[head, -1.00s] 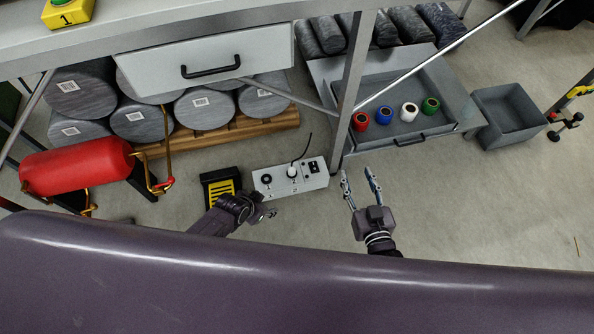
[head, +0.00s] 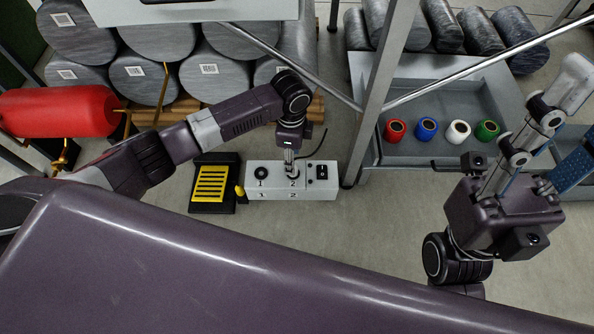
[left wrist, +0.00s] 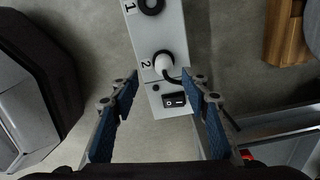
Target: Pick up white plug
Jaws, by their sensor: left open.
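The white plug (left wrist: 163,62) sits in the socket marked 2 on a grey socket box (left wrist: 172,99), with a black cable curving from it. In the head view the box (head: 325,188) stands on the floor, and the plug is mostly hidden behind my left gripper (head: 289,160). That gripper points down just above it. In the left wrist view its blue-padded fingers (left wrist: 160,82) are open, one on each side of the plug in the picture, with nothing held. My right gripper (head: 570,125) is open and empty at the right, away from the box.
A black and yellow pedal (head: 211,183) lies left of the box. A table leg (head: 378,90) rises right of it. A grey tray (head: 385,157) holds red, blue, white and green spools. Grey cylinders (head: 145,82) and a red tank (head: 60,110) are at the left.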

